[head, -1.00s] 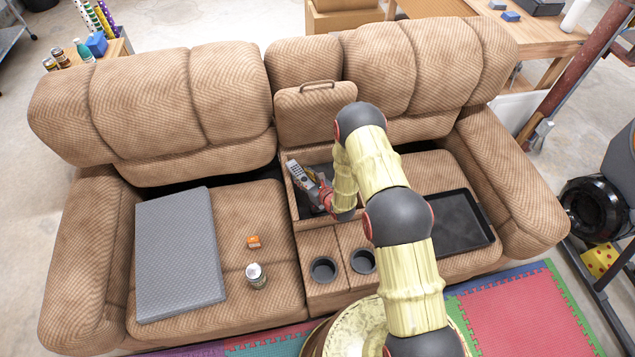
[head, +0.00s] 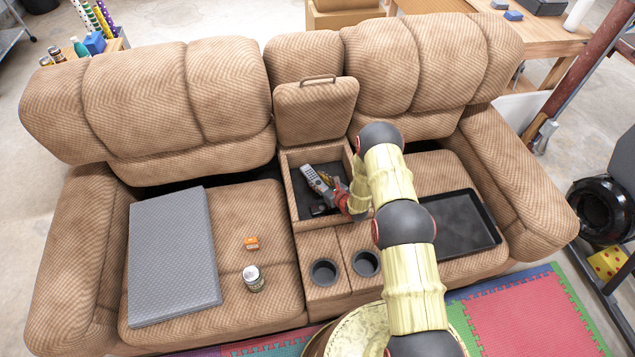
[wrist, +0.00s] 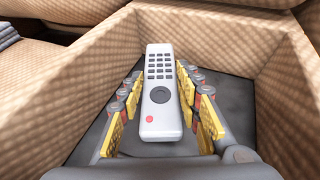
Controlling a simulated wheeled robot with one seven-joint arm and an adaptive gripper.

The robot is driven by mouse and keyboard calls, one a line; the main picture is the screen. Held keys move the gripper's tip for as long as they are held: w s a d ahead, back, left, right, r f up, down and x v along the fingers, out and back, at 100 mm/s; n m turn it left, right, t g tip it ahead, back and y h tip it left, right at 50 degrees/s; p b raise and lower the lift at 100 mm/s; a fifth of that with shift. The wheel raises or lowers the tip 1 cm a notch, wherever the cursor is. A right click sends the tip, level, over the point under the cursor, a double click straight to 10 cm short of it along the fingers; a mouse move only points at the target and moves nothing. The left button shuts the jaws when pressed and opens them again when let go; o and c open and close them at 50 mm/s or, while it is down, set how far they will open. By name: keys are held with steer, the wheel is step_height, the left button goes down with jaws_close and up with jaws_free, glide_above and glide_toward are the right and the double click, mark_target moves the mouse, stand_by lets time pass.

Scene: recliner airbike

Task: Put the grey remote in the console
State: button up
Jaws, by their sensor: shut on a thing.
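The grey remote (head: 317,181) is in the console (head: 291,198), the open compartment in the middle of the sofa. In the wrist view the remote (wrist: 160,95) lies lengthwise between the yellow-padded fingers of my gripper (wrist: 162,105), its buttons facing up. My gripper (head: 325,194) is shut on the remote, inside the console's walls. The dark console floor (wrist: 240,100) shows around the remote; I cannot tell whether the remote touches it. The console lid (head: 316,108) stands open at the back.
Two cup holders (head: 324,271) are in front of the console. A black tray (head: 460,223) lies on the right seat.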

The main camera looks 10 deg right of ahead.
steer(key=shift+r, duration=0.15)
steer(key=shift+f+b, duration=0.6)
steer(key=shift+f, duration=0.05)
steer(key=o, duration=1.2)
steer(key=shift+r, duration=0.1)
